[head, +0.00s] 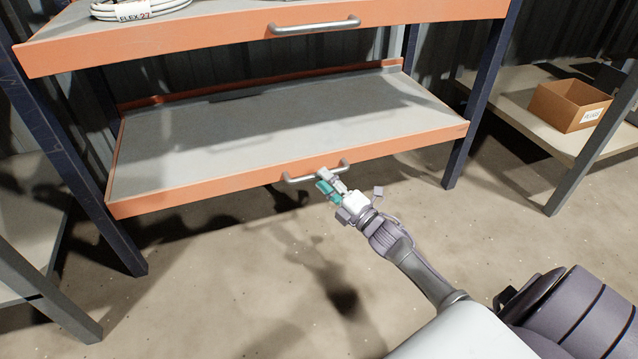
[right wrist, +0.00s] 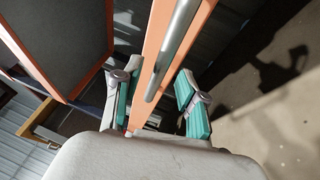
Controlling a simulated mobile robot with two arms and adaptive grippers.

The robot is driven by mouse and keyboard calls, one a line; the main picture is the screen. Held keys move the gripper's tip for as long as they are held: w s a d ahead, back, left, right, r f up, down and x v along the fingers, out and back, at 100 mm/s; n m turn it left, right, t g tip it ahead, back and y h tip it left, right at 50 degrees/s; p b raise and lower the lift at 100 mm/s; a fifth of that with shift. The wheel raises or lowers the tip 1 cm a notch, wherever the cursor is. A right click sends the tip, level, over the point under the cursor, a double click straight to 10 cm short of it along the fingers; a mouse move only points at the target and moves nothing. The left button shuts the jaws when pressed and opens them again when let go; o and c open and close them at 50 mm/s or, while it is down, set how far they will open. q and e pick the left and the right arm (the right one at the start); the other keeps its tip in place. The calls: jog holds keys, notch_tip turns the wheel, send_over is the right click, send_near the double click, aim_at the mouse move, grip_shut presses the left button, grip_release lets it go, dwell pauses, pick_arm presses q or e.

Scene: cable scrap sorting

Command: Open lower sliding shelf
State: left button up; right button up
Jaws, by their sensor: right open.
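The lower sliding shelf (head: 250,135) is an empty grey tray with an orange front edge, between dark blue posts. Its grey bar handle (head: 300,179) is on the front edge. My right gripper (head: 325,180) is at the right part of this handle. In the right wrist view the handle (right wrist: 172,50) and the orange edge (right wrist: 160,40) run up between the teal-padded fingers of my open right gripper (right wrist: 160,98). The fingers stand apart, and I cannot tell whether either touches the handle. My left gripper is not in view.
The upper shelf (head: 200,45) has its own handle (head: 314,27) and carries a coiled white cable (head: 130,8) labelled ELEX-27. A cardboard box (head: 568,105) stands on a rack at the right. Another rack (head: 30,240) is at the left. The floor in front is clear.

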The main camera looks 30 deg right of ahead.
jog(key=shift+b+x, duration=0.4)
jog(key=shift+x, duration=0.95)
grip_shut()
